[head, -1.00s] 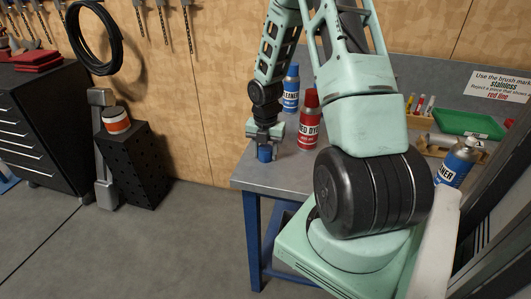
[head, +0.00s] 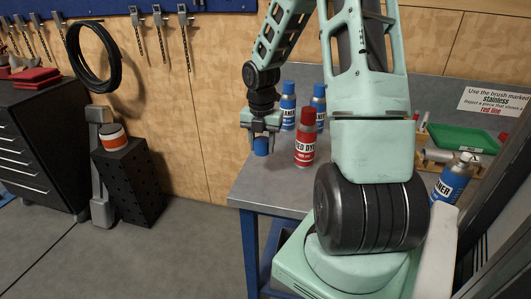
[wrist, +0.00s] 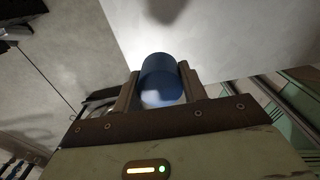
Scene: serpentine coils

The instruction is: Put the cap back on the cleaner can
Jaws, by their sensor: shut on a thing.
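My gripper (head: 262,141) is shut on a blue cap (head: 261,148), held above the left end of the workbench. The cap shows between the two fingers in the wrist view (wrist: 161,78). A cleaner can (head: 455,181) with a blue and white label stands at the right of the bench, beside my arm. Its top shows a pale nozzle with no cap, and its lower part is hidden by my own body. Two blue-capped cans, one (head: 288,106) behind my gripper and one (head: 319,103) beside my arm, stand at the back.
A red-capped dye can (head: 305,140) stands just right of my gripper. A green tray (head: 465,138) and a wooden holder (head: 434,155) lie at the back right. The grey bench top (head: 268,185) is clear at its front left. A sign (head: 494,100) is on the back panel.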

